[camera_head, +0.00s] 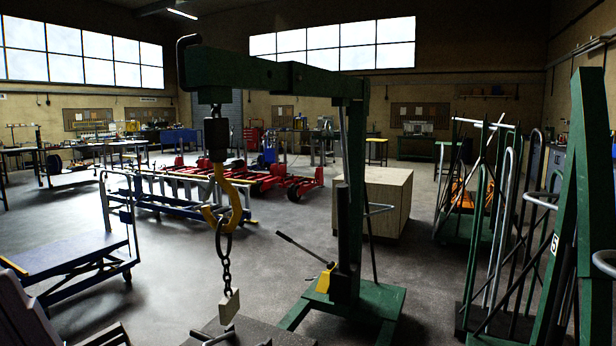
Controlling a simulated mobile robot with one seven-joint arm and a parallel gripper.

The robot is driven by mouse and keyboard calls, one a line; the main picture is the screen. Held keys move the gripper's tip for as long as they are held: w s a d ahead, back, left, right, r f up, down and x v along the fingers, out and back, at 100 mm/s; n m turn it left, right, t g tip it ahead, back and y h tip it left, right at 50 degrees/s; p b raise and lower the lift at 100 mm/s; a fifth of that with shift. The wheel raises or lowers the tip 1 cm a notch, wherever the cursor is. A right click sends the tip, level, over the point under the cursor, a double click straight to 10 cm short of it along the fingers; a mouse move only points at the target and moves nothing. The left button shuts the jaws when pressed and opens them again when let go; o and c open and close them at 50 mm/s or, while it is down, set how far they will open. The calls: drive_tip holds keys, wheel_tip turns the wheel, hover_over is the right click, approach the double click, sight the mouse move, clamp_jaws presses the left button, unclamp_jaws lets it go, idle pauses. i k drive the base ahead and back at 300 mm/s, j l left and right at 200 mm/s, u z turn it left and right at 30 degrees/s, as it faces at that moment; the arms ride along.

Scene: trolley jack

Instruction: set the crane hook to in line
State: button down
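The yellow crane hook (239,205) hangs below a black block (216,139) at the near, left end of the green crane boom (270,74). The hook is seen mostly side-on. Its body bows to the right, and its tip and open side are to the left. A dark chain (226,267) hangs from the hook's bowl, with a pale block (229,307) at its lower end. The boom runs right to the green mast (349,200). I cannot tell the exact angle between hook and boom. My gripper is not in view.
The crane's green base (385,306) and a jack handle (302,250) are low at centre. A blue-topped trolley (70,262) stands left, a wooden crate (390,200) behind the mast, and green racks (480,225) right. Open floor (180,285) lies left of the chain.

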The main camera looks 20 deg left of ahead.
sight(221, 180)
drive_tip(key=i+u, duration=0.2)
drive_tip(key=u, duration=0.25)
drive_tip(key=i+u, duration=0.2)
drive_tip(key=u, duration=0.25)
drive_tip(key=i+l+u, duration=0.15)
drive_tip(key=u, duration=0.3)
drive_tip(key=i, duration=0.05)
